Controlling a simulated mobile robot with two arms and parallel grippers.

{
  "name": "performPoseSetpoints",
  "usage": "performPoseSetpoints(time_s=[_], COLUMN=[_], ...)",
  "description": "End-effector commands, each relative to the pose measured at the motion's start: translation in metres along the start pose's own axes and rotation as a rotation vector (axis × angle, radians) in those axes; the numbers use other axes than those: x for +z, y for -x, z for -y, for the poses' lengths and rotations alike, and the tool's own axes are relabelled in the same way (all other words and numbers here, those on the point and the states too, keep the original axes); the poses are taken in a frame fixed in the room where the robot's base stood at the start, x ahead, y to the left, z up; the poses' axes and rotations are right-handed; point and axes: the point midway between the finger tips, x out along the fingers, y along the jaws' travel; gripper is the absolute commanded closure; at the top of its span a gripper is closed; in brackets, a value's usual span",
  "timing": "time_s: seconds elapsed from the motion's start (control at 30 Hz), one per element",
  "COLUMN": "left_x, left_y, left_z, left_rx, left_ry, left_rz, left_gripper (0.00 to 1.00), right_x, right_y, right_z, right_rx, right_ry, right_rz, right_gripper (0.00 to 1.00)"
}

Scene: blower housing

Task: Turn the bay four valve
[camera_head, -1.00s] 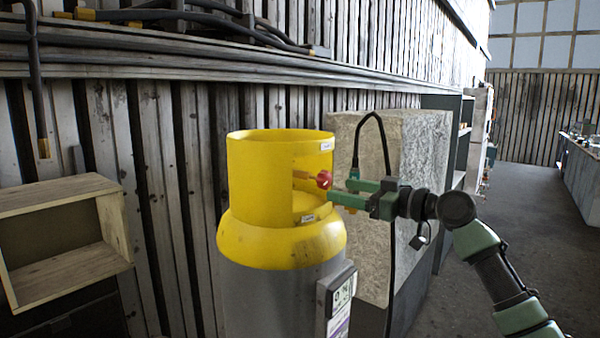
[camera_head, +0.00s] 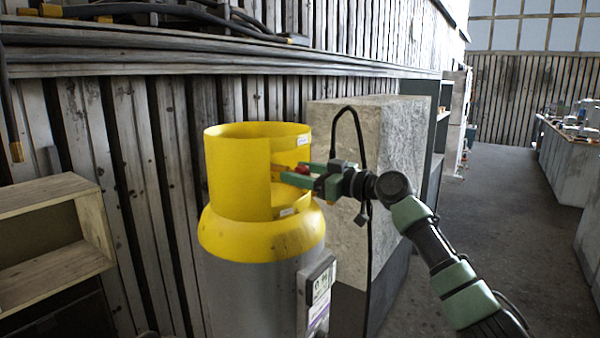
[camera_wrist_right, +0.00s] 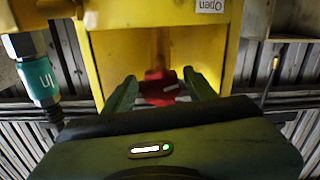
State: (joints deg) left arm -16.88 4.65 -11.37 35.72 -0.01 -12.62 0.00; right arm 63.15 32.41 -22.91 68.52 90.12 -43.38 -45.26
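The valve is a red knob (camera_head: 302,169) on a brass-coloured stem, inside the cut-out of a yellow collar (camera_head: 238,165) on top of a grey cylinder (camera_head: 250,295). My right gripper (camera_head: 297,173) reaches into the cut-out from the right, and its green fingers partly hide the knob. In the right wrist view the red knob (camera_wrist_right: 160,86) sits between the two fingers of my right gripper (camera_wrist_right: 159,80). The fingers look open, one on each side, with small gaps to the knob. My left gripper is not in view.
A label reading "Open" (camera_wrist_right: 210,5) is on the yellow collar. A teal-banded hose fitting (camera_wrist_right: 38,78) is close on the left in the wrist view. A stone block (camera_head: 375,150) with a black cable stands behind my right arm. A wooden shelf (camera_head: 45,235) is at left.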

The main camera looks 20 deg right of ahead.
Motion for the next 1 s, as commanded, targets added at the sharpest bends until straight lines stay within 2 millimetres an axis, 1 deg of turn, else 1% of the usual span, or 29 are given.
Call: performPoseSetpoints(time_s=[0.03, 0.07, 0.1, 0.17, 0.2, 0.43, 0.57, 0.77, 1.0], left_x=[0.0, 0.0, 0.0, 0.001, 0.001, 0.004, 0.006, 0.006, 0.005], left_y=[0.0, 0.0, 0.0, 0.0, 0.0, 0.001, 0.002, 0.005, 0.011], left_z=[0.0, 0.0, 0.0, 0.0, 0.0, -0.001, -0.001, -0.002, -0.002], left_rx=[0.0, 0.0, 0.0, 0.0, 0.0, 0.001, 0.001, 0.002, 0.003], left_ry=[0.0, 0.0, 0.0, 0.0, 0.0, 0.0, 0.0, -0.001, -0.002], left_rz=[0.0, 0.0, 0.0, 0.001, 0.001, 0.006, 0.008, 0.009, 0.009], left_gripper=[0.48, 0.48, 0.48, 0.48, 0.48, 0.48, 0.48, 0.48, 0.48], right_x=[0.0, 0.0, 0.0, 0.0, 0.0, 0.0, -0.001, -0.001, -0.002], right_y=[0.0, 0.0, 0.0, 0.0, 0.0, 0.0, 0.0, 0.0, 0.0], right_z=[0.0, 0.0, 0.0, 0.0, 0.0, 0.0, 0.0, 0.0, -0.001], right_rx=[0.0, 0.0, 0.0, 0.0, 0.001, 0.001, 0.0, 0.0, 0.0], right_ry=[0.0, 0.0, 0.0, 0.0, 0.0, -0.024, -0.075, -0.211, -0.434], right_rz=[0.0, 0.0, 0.0, 0.0, 0.0, -0.001, -0.002, -0.002, -0.002], right_gripper=[0.62, 0.7, 0.81, 0.98, 0.99, 0.99, 0.99, 0.99, 0.99])
